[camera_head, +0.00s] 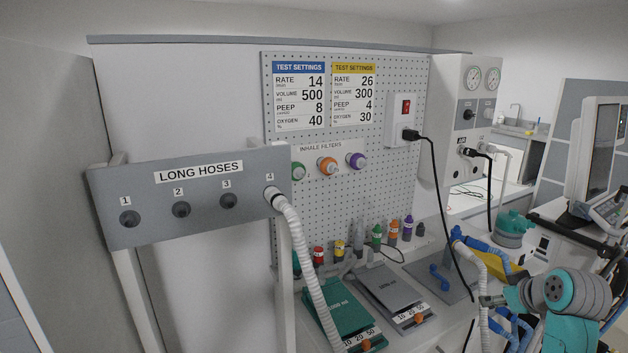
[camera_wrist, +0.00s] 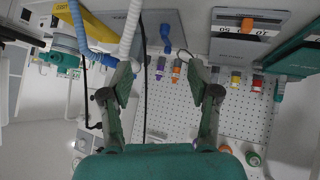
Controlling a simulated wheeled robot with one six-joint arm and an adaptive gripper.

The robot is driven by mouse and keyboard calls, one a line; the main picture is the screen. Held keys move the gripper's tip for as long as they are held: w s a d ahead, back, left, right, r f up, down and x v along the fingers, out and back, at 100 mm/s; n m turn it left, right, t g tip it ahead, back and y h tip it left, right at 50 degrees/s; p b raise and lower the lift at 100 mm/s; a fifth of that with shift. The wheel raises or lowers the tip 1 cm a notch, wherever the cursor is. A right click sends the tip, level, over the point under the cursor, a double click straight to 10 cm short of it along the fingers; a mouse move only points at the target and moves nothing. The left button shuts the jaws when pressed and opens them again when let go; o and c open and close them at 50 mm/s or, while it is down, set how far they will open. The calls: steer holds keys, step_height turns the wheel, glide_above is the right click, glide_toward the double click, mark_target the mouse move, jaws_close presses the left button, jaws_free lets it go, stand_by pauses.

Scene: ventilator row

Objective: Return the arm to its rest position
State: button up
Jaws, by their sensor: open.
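My gripper (camera_wrist: 161,84) shows in the wrist view with its two fingers spread wide and nothing between them. Beyond the fingers are the pegboard and a row of small coloured capped pieces. In the head view my teal and grey arm (camera_head: 575,292) is at the lower right, bent, beside the bench. Its fingers are hard to make out there, near the hoses at the bench's right part.
A white long hose (camera_head: 303,250) hangs from port 4 of the LONG HOSES panel (camera_head: 150,185). Test lungs (camera_head: 340,308) lie on the bench. A black cable (camera_head: 437,190) hangs from the switch box. Blue and white hoses (camera_head: 470,248) and a ventilator (camera_head: 600,150) are near my arm.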

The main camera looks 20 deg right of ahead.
steer(key=a+f+t, duration=0.1)
steer(key=a+f, duration=1.3)
steer(key=s+a+f+m+t, duration=0.1)
steer(key=s+a+f, duration=0.25)
steer(key=a, duration=0.35)
steer(key=s+a+f+t, duration=0.1)
steer(key=s+a+f, duration=0.2)
steer(key=a+f, duration=0.3)
steer(key=s+a+t+y, duration=0.1)
steer(key=s+a, duration=1)
steer(key=s, duration=0.2)
steer(key=s+a+r+n+t+y, duration=0.1)
steer(key=s+a+r, duration=0.1)
steer(key=s+r, duration=0.2)
steer(key=s+a+r+n+t+y, duration=0.1)
steer(key=s+a+r, duration=0.2)
steer(key=s, duration=0.7)
steer(key=shift+s+a+r+y, duration=0.15)
steer(key=shift+r+y, duration=0.25)
steer(key=shift+r, duration=0.55)
